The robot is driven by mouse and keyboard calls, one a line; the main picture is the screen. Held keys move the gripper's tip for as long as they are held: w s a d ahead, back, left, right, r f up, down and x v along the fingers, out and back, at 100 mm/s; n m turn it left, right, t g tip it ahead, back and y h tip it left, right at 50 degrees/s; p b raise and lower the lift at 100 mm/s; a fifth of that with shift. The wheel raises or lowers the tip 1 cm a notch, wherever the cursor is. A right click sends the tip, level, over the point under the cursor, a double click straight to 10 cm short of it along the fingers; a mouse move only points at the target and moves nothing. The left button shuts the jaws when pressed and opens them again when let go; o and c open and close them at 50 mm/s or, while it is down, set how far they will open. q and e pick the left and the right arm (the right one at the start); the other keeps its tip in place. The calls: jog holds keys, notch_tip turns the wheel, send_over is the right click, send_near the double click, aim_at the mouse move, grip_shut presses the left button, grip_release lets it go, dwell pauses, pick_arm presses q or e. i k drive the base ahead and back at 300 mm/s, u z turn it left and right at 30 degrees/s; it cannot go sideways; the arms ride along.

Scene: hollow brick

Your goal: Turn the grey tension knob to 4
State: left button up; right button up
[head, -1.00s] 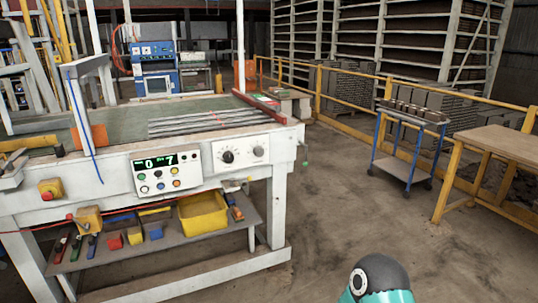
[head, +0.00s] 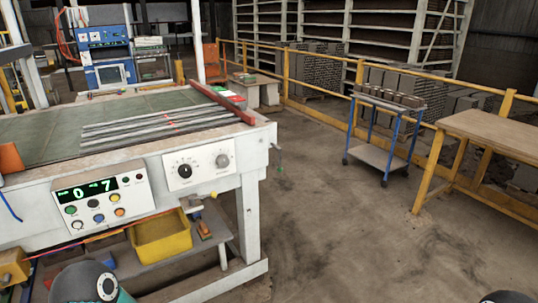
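The grey tension knob (head: 222,160) is on the right half of a white panel (head: 204,172) on the front of the white machine. It is small here and its setting cannot be read. A black knob (head: 185,170) with a dial scale sits left of it on the same panel. Nothing touches either knob. Neither gripper is in view. Only rounded dark parts of my arms show at the bottom left and bottom right edges.
A control box (head: 101,199) with green digits 0 and 7 and coloured buttons is left of the knobs. A yellow bin (head: 161,238) sits on the shelf below. A blue trolley (head: 386,118) and a wooden table (head: 490,130) stand right. The floor between is clear.

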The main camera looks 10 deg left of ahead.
aim_at(223, 160)
jog(key=z, duration=0.05)
jog(key=i, duration=0.95)
jog(key=u, duration=0.7)
jog(key=i, duration=0.55)
jog(key=u, duration=0.45)
jog(key=k, duration=0.9)
jog(key=u, duration=0.15)
jog(key=i, duration=0.85)
jog(key=z, duration=0.05)
